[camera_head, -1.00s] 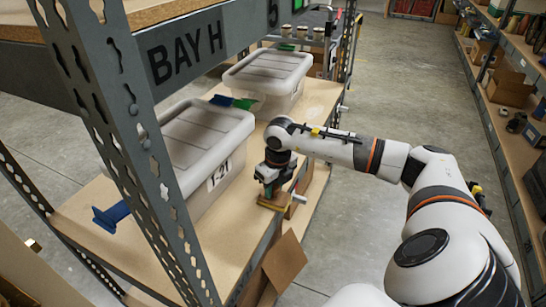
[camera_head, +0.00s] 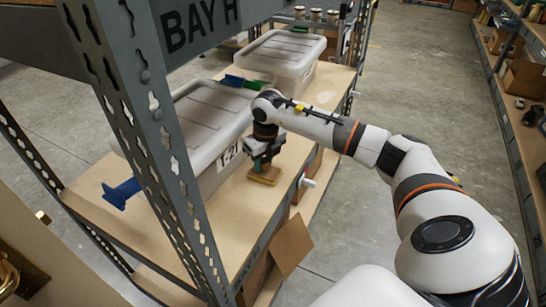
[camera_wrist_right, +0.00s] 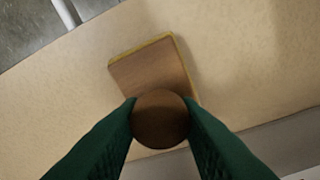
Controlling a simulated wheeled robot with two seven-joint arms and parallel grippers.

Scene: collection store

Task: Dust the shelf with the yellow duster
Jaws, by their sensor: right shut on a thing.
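The yellow duster (camera_head: 264,176) is a wooden block with a yellow edge below and a round brown knob; it sits at the shelf surface, beside the labelled bin. The duster (camera_wrist_right: 150,72) also shows in the right wrist view, with its knob between the green fingers. My right gripper (camera_head: 262,162) is shut on that knob from above; its fingers also show in the right wrist view (camera_wrist_right: 160,120). The shelf (camera_head: 222,215) is a pale wooden board in a grey metal rack. Whether the pad presses on the board is hard to tell. My left gripper is not in view.
Two lidded grey bins, a near one (camera_head: 205,125) and a far one (camera_head: 285,58), stand on the shelf. A blue handle (camera_head: 122,192) projects at the near bin's left end. A grey upright (camera_head: 150,150) stands in front. An open cardboard box (camera_head: 290,247) is below.

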